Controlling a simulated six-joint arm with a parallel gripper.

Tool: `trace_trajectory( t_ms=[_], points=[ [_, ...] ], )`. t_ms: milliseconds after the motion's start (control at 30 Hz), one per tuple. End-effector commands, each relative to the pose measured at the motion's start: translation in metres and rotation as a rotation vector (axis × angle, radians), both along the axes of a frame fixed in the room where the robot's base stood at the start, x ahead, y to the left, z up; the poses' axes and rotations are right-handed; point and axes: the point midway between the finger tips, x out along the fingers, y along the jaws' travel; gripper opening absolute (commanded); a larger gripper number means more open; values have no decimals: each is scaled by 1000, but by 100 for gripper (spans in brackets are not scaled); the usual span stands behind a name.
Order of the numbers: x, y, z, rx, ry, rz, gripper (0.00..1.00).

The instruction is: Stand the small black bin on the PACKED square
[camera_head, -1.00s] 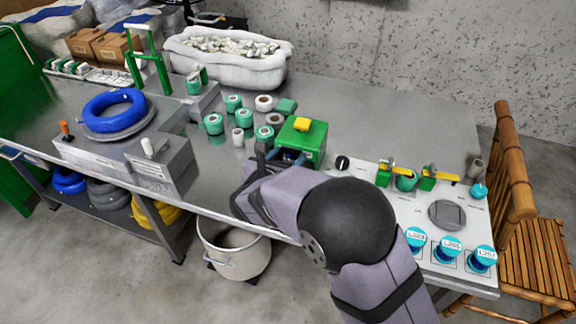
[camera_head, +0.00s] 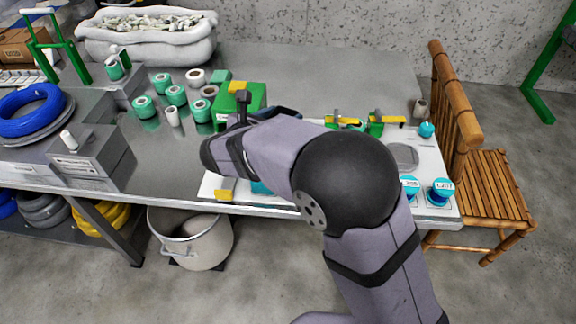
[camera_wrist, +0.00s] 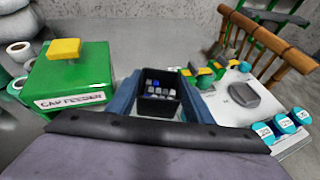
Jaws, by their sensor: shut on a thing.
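The small black bin (camera_wrist: 159,96), with several small grey, white and blue pieces in it, is upright between the blue fingers of my gripper (camera_wrist: 160,100) in the wrist view. My gripper is shut on it. In the head view my gripper (camera_head: 280,113) is mostly hidden behind my arm, just right of the green cap feeder (camera_head: 243,98), and the bin cannot be made out. The white board (camera_head: 428,160) lies right of and below the gripper. I cannot make out the PACKED square; my arm covers part of the board.
The green cap feeder (camera_wrist: 82,78) stands close left of the bin. Yellow and green fixtures (camera_head: 377,124) and blue labelled spools (camera_head: 440,191) are on the board. Tape rolls (camera_head: 176,95) stand left. A bamboo chair (camera_head: 455,110) is at the right end.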

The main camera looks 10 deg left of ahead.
Motion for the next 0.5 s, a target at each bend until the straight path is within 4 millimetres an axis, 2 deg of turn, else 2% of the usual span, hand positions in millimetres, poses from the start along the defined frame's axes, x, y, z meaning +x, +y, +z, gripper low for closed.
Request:
trace_trajectory(
  t_ms=[33, 400, 500],
  points=[
    [1, -3, -7, 3, -2, -9, 23],
    [3, -13, -4, -1, 0, -31, 23],
    [3, -13, -9, -3, 2, -31, 23]
  ],
)
